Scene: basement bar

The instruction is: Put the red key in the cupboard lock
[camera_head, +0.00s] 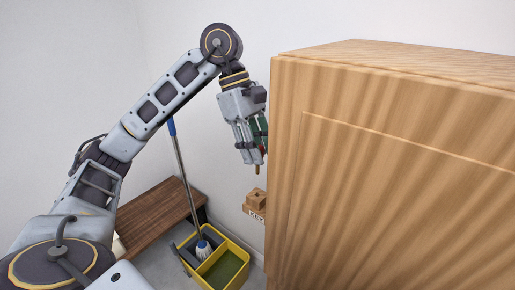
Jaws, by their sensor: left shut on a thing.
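My left gripper (252,154) points down beside the left edge of the wooden cupboard (400,190). I see no red key in this view. No lock shows on the visible part of the cupboard. A small wooden key holder (256,213) lettered "KEY" is below the gripper, partly hidden behind the cupboard's edge. My right gripper is not in view.
A yellow mop bucket (236,250) stands on the floor with a blue-handled mop (184,170) in it. A low brown wooden bench (152,222) is to its left. White walls close the corner behind. The cupboard fills the right side.

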